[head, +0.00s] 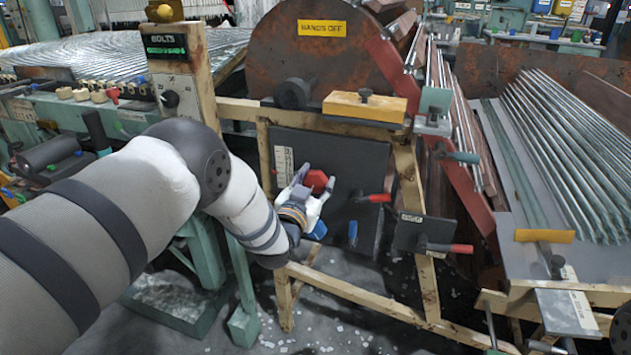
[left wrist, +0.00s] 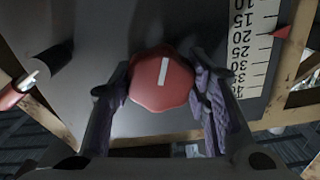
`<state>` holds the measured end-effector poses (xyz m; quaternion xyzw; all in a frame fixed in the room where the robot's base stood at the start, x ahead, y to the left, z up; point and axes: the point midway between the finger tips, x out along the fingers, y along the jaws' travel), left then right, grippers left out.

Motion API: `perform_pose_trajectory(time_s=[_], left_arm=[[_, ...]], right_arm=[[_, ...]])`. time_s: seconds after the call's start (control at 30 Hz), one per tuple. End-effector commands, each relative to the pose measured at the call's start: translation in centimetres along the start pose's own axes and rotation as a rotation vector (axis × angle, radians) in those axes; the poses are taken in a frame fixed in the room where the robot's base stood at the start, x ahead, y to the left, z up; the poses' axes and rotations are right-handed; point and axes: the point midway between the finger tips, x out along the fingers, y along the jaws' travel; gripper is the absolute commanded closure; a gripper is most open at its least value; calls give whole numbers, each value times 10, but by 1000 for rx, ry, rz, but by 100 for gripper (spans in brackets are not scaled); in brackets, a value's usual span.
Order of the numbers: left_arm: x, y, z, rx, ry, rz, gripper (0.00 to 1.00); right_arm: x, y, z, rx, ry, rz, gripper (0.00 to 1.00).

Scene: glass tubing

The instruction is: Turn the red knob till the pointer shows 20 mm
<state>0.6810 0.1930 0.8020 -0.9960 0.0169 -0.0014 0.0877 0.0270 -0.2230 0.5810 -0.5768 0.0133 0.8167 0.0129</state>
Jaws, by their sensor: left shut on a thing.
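The red knob (head: 317,181) sits on a dark panel (head: 345,155) in a wooden frame. In the left wrist view the knob (left wrist: 161,92) has a lobed rim and a white bar that stands nearly upright, tilted slightly right. My left gripper (head: 306,190) is shut on the knob, with one finger on each side. The white scale (left wrist: 250,52) is right of the knob in that view, with numbers from 10 to 40. A red pointer (left wrist: 283,32) at its edge has its tip about level with the 20. The exact tick is too small to read. My right gripper is not in view.
Red-handled levers (head: 374,198) and a blue handle (head: 352,232) stick out near the knob. A yellow block (head: 364,106) is above the panel.

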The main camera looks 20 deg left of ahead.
Motion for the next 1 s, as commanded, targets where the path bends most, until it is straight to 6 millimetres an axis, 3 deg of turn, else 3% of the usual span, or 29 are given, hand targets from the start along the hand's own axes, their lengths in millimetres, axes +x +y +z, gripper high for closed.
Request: perform_pose_trajectory(time_s=[0.03,0.07,0.13,0.43,0.53,0.8,1.0], left_arm=[[0,0,-2,0,4,-1,84],[0,0,-2,0,4,-1,50],[0,0,-2,-1,3,-1,36],[-1,0,0,-1,0,0,36],[-11,0,1,-1,-2,1,36],[-80,0,0,-1,-3,1,36],[-114,0,0,-1,0,0,36]], right_arm=[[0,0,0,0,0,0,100],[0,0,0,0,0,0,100],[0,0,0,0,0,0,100],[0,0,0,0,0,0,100],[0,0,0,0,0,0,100],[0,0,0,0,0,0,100],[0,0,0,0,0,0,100]])
